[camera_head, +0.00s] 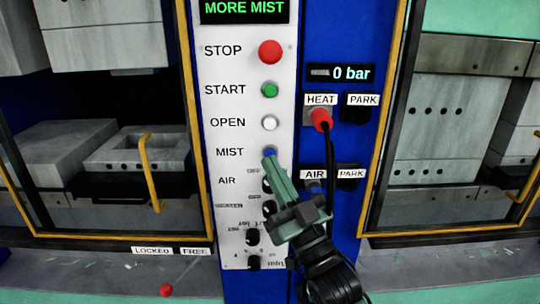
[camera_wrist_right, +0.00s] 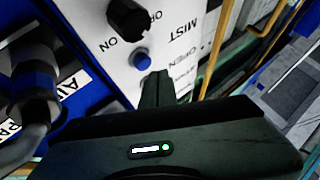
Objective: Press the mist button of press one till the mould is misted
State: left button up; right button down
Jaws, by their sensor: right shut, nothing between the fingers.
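The blue mist button (camera_head: 270,152) sits beside the MIST label on the white control panel (camera_head: 228,70). It also shows in the wrist view (camera_wrist_right: 140,60). My right gripper (camera_head: 269,160) is shut and empty, with its fingertips at the lower edge of the button in the head view. Whether they touch it I cannot tell. The display (camera_head: 245,8) above the panel reads MORE MIST in green. A grey mould (camera_head: 125,160) with a hollow lies in the open press on the left. My left gripper is not in view.
Above the mist button are the white OPEN button (camera_head: 270,122), green START button (camera_head: 269,90) and red STOP button (camera_head: 270,52). Black knobs are below. A red plug (camera_head: 321,118) with a black cable hangs right of the panel. A yellow handle (camera_head: 151,178) stands at left.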

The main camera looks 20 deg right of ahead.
jog(key=shift+w, duration=0.1)
dwell(0.6)
jog(key=shift+w+d, duration=0.1)
jog(key=shift+w, duration=0.25)
jog(key=shift+w+d, duration=0.15)
jog(key=shift+w, duration=0.3)
dwell(0.8)
jog(key=shift+s, duration=0.1)
jog(key=shift+s+a, duration=0.2)
jog(key=shift+s, duration=0.55)
jog(key=shift+s+a+p, duration=0.15)
jog(key=shift+s+a, duration=0.1)
jog(key=shift+s, duration=0.55)
jog(key=shift+s+a+p, duration=0.2)
jog(key=shift+s, duration=0.6)
jog(key=shift+s+a+p, duration=0.15)
jog(key=shift+s+a, duration=0.1)
jog(key=shift+s, duration=0.55)
